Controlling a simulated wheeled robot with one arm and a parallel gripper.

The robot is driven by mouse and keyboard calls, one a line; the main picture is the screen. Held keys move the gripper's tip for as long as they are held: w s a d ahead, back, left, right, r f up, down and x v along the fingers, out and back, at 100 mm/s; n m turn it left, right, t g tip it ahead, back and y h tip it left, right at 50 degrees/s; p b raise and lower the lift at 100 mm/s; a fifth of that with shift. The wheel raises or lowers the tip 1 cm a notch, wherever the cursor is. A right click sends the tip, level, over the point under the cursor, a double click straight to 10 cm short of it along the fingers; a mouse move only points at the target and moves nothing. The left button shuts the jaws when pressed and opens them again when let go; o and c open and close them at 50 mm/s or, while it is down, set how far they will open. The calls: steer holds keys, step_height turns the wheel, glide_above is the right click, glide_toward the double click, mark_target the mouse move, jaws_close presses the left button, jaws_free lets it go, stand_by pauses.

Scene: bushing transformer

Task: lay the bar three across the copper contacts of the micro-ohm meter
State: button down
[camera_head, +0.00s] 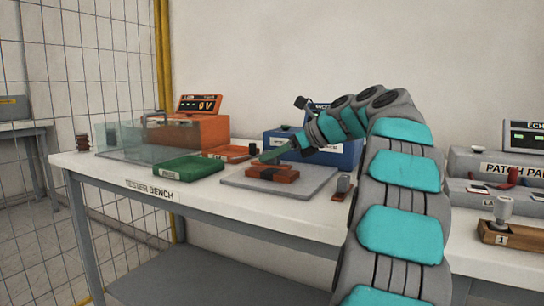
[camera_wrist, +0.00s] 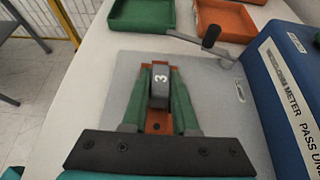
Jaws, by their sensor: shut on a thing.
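My gripper (camera_head: 266,159) reaches down from the right over the grey plate of the micro-ohm meter (camera_head: 310,182). In the wrist view its two green fingers (camera_wrist: 160,90) are shut on the dark grey grip of bar three (camera_wrist: 160,78), marked with a white 3. Copper-coloured metal (camera_wrist: 158,122) shows beneath and around the grip. In the head view, reddish copper blocks (camera_head: 272,174) sit on the plate directly under the fingertips. I cannot tell bar from contacts there, or whether they touch. The meter's blue case (camera_wrist: 285,85) stands to the right in the wrist view.
A green tray (camera_head: 188,168) lies left of the plate and an orange tray (camera_head: 228,153) behind it. A glass-sided box (camera_head: 125,143) with an orange tester (camera_head: 190,132) stands further left. A black-knobbed lever (camera_wrist: 211,37) is near the meter.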

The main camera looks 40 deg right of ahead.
steer(key=shift+f, duration=0.45)
stand_by(0.4)
steer(key=c, duration=0.6)
jaws_free()
steer(key=v, duration=0.7)
steer(key=shift+p, duration=0.4)
steer(key=shift+s+d+r, duration=0.15)
steer(key=shift+s, duration=0.2)
